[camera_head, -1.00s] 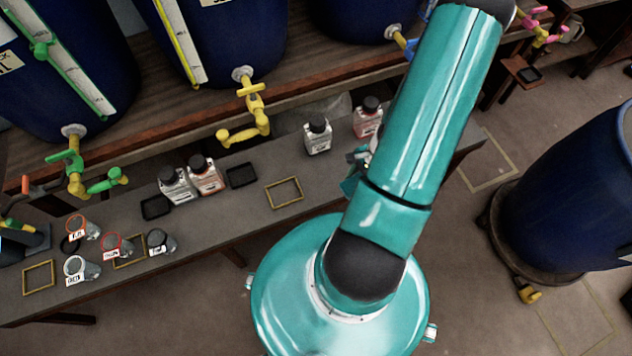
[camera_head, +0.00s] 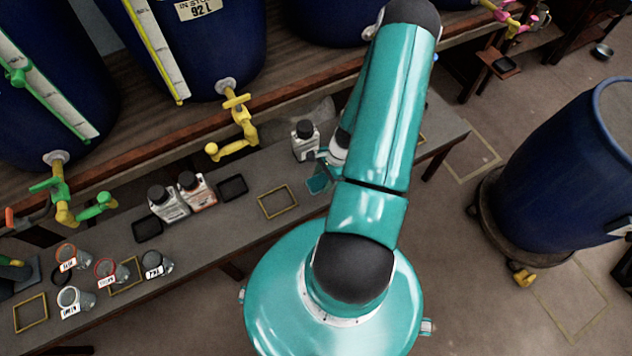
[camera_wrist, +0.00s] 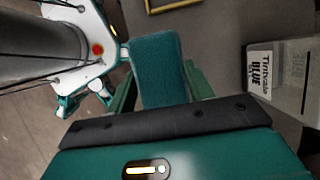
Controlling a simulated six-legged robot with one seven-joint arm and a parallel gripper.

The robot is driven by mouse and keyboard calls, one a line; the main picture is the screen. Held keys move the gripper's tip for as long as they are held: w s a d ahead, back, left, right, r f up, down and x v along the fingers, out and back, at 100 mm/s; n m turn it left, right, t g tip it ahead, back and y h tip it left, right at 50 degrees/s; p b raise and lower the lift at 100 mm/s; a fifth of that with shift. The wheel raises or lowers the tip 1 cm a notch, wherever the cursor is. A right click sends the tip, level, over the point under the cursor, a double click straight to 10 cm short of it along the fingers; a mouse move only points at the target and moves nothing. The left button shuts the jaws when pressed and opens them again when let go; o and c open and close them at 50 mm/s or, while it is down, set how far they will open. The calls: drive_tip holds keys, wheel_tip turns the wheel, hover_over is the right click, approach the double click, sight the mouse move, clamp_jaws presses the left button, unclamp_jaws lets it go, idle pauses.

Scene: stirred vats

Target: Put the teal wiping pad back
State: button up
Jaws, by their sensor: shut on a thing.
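The teal wiping pad (camera_wrist: 158,72) is between the fingers of my gripper (camera_wrist: 160,90) in the wrist view, and the fingers are shut on it. The pad looks flat and rectangular. In the head view the pad (camera_head: 318,183) shows as a small teal patch over the bench, just left of my arm. My gripper (camera_head: 322,168) is partly hidden there by my own arm. I cannot tell whether the pad touches the bench top.
The grey bench (camera_head: 225,215) carries a yellow-outlined square (camera_head: 277,202), black trays (camera_head: 233,187), white-labelled bottles (camera_head: 305,141) and several jars (camera_head: 105,272). A bottle labelled "Tincture BLUE" (camera_wrist: 262,72) is close right of my gripper. A blue vat (camera_head: 570,170) stands at the right.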

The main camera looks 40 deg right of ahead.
sight(317, 178)
drive_tip(key=w+f, duration=0.2)
drive_tip(key=f, duration=0.1)
drive_tip(key=shift+w+f, duration=0.15)
drive_tip(key=shift+w, duration=0.2)
drive_tip(key=shift+f, duration=1.55)
drive_tip(key=shift+f, duration=0.1)
drive_tip(key=o, duration=0.9)
drive_tip(key=shift+w, duration=0.1)
drive_tip(key=shift+o, duration=0.2)
drive_tip(key=v, duration=1.2)
